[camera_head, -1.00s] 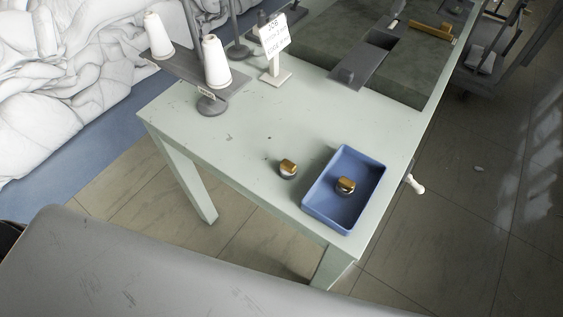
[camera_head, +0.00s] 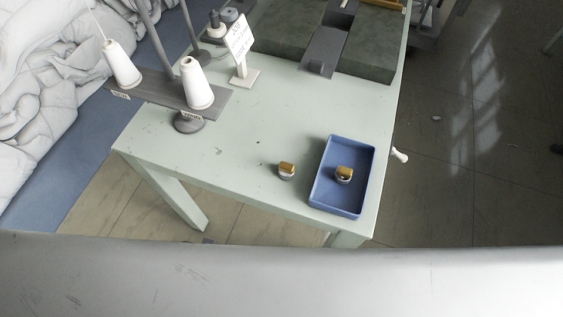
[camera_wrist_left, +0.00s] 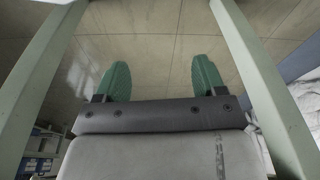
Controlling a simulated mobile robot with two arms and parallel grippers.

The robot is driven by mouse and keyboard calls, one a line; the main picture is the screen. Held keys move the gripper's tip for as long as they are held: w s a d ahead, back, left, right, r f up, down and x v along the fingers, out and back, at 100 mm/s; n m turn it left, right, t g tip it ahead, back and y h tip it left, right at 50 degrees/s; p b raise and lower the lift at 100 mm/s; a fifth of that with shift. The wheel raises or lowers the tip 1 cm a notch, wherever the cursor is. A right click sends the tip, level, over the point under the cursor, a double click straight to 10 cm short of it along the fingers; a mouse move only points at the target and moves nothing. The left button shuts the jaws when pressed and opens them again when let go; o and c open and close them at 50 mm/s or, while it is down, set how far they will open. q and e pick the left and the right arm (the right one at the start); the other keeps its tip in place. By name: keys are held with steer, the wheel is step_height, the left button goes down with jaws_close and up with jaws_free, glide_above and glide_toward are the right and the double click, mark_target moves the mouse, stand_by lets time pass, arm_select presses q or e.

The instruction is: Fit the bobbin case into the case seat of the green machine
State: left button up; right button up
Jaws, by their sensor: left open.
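In the head view, two small round metal pieces with brass-coloured tops show. One (camera_head: 286,171) sits on the pale green table (camera_head: 235,150), and the other (camera_head: 344,174) lies inside a blue tray (camera_head: 366,165). Either could be the bobbin case; I cannot tell which. A dark green and grey machine bed (camera_head: 375,60) is at the top of the table; its case seat is not clear. My left gripper (camera_wrist_left: 160,82) shows in the left wrist view, its green fingers apart and empty, with tiled floor beyond. My right gripper is not in view.
White thread cones (camera_head: 198,84) stand on a grey stand at the table's left, beside a small sign (camera_head: 240,45). White duvet heaps (camera_head: 45,90) fill the far left. A white handle (camera_head: 400,155) juts from the table's right edge. The middle tabletop is mostly clear.

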arm_select(q)
steer(key=w+d+r+h+p, duration=0.1)
steer(key=w+d+r, duration=0.1)
steer(key=r, duration=0.6)
steer(key=w+d+r+t+p, duration=0.1)
steer(key=w+d+r, duration=0.15)
steer(key=r, duration=0.45)
steer(key=w+d+r+h+p, duration=0.1)
steer(key=w+d+r, duration=0.1)
steer(key=r, duration=0.6)
steer(key=m+g+y+p, duration=0.1)
steer(key=g+y, duration=0.1)
steer(key=g, duration=0.1)
glide_toward(287, 163)
steer(key=f, duration=0.3)
steer(key=d+f, duration=0.1)
steer(key=f, duration=0.1)
steer(key=shift+w+f, duration=0.15)
steer(key=shift+w, duration=0.15)
steer(key=f, duration=0.3)
steer(key=f+p, duration=0.1)
steer(key=shift+s+a+f, duration=0.2)
steer(key=shift+a, duration=0.15)
steer(key=shift+f, duration=0.45)
steer(key=c, duration=1.1)
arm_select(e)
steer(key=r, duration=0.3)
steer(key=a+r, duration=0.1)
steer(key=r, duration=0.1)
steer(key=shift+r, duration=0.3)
